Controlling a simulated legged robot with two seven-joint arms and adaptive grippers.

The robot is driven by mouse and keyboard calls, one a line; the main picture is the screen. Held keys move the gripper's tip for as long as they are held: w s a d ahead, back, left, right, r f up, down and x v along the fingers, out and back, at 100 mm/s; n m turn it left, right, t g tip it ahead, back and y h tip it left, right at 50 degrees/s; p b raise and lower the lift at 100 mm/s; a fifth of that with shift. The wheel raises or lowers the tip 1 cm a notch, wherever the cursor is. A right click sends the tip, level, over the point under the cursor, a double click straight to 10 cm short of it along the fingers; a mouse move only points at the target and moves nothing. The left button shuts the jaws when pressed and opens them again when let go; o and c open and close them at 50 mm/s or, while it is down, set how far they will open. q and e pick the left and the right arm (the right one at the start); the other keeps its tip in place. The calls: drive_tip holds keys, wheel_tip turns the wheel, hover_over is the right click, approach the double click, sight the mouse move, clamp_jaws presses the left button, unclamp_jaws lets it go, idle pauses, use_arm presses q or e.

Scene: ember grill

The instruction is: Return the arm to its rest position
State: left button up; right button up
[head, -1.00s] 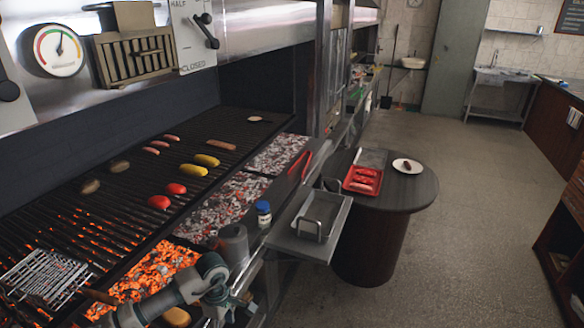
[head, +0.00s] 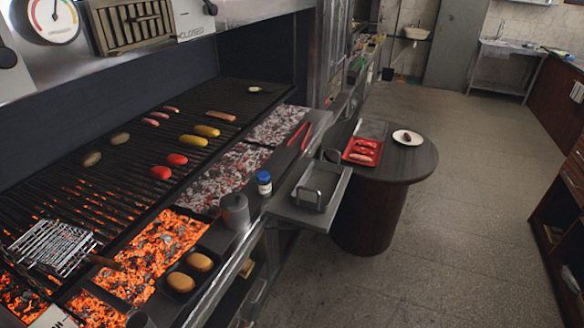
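Neither of my grippers shows in the head view now. A small grey rounded shape (head: 140,320) is cut off at the bottom edge; I cannot tell whether it is part of my arm. The grill (head: 60,187) stretches along the left with sausages, red and yellow vegetables and other food on its bars. Two buns (head: 199,262) sit in a dark tray beside the glowing coals (head: 150,258).
A wire grill basket (head: 52,247) lies at the near left. A grey canister (head: 235,211), a blue jar (head: 264,183) and red tongs (head: 299,135) stand or lie along the ledge. A metal tray (head: 320,187) and a round table (head: 410,165) are beyond. Floor at right is clear.

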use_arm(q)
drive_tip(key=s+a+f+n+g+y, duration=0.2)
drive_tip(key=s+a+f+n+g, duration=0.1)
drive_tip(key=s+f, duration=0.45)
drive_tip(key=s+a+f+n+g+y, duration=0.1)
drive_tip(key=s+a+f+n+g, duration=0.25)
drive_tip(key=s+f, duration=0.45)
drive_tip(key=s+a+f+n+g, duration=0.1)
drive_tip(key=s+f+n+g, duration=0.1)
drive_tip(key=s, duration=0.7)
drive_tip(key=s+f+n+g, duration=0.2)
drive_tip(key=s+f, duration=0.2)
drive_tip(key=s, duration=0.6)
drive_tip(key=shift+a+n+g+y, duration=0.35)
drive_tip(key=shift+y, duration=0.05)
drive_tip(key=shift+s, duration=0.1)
